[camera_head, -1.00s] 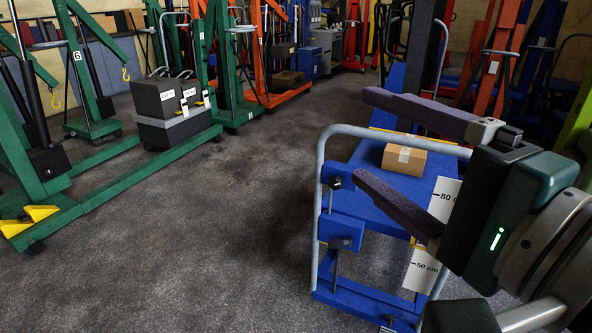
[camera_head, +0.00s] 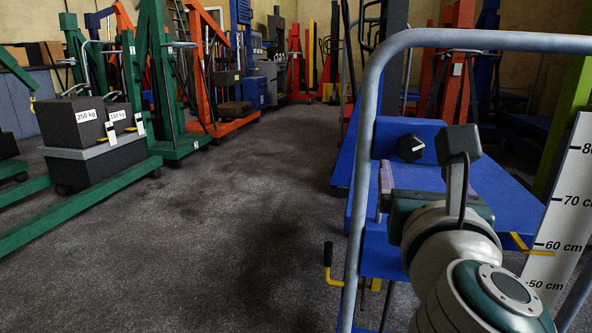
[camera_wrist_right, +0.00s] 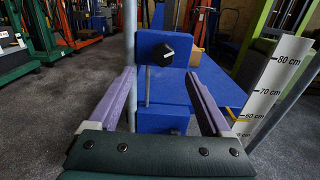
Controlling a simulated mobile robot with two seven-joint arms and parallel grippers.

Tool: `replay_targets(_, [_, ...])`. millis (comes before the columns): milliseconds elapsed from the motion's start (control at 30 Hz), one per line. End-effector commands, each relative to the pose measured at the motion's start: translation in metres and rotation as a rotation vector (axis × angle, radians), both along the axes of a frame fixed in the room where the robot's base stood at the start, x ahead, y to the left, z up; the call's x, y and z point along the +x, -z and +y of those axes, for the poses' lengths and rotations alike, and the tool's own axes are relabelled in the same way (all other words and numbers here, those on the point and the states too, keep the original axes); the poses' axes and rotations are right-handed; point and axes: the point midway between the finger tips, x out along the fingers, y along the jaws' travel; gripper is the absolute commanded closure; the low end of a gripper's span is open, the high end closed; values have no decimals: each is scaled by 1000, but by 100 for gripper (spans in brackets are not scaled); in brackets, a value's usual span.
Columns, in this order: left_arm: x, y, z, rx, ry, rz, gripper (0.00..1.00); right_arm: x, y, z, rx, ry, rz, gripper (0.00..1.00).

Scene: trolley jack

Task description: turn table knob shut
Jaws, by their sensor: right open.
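The table knob (camera_head: 410,148) is black with a white mark, on an upright blue plate of the blue lift table (camera_head: 495,195). In the right wrist view the knob (camera_wrist_right: 162,54) is ahead, slightly beyond my right gripper (camera_wrist_right: 161,76), between the lines of its two purple fingers. The fingers are spread wide with nothing between them and appear apart from the knob. In the head view my right gripper (camera_head: 387,184) is below the knob, mostly hidden by its own wrist. My left gripper is not in view.
A grey tubular handle (camera_head: 372,110) arches around the knob area. A height scale board (camera_head: 570,210) stands to the right. A yellow-and-black lever (camera_head: 329,265) hangs at the left. A cardboard box (camera_wrist_right: 196,56) shows behind the plate.

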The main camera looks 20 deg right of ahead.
Motion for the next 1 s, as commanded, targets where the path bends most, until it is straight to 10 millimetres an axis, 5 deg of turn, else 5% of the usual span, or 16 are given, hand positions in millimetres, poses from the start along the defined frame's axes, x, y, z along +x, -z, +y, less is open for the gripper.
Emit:
replay_targets(600, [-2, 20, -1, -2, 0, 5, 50, 78, 2, -48, 5, 5, -1, 17])
replay_targets(1000, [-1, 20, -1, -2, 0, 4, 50, 84, 1, -53, 7, 5, 0, 18])
